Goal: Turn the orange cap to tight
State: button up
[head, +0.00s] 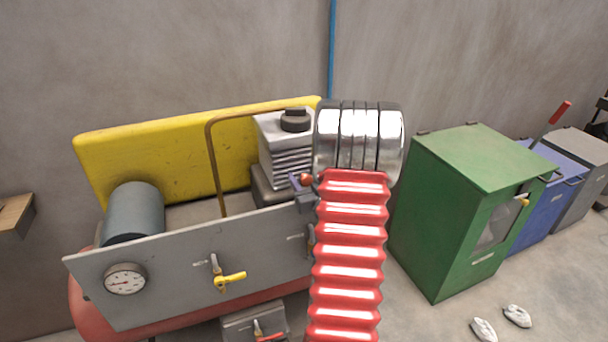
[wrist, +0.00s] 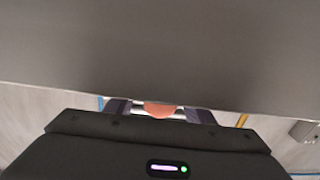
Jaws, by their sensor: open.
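The orange cap (head: 306,179) shows as a small patch beside the upper right end of the machine's grey front panel (head: 180,262), partly hidden by my gripper and arm. In the wrist view the orange cap (wrist: 160,109) lies between the two dark purple fingers. My gripper (wrist: 159,113) is open, with a gap on each side of the cap. In the head view my gripper (head: 301,186) is mostly hidden behind my red arm. The cap's lower part and any mark for tight are hidden.
A large grey surface (wrist: 160,45) fills the upper wrist view, close to the fingers. The panel bears a gauge (head: 125,281) and a yellow-handled valve (head: 230,281). A brown pipe (head: 212,165) and finned block (head: 285,145) stand behind. A green cabinet (head: 440,220) stands right.

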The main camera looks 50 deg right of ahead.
jog(key=shift+c, duration=0.5)
jog(key=c, duration=0.9)
jog(key=shift+m, duration=1.6)
jog(key=shift+d, duration=0.1)
jog(key=o, duration=1)
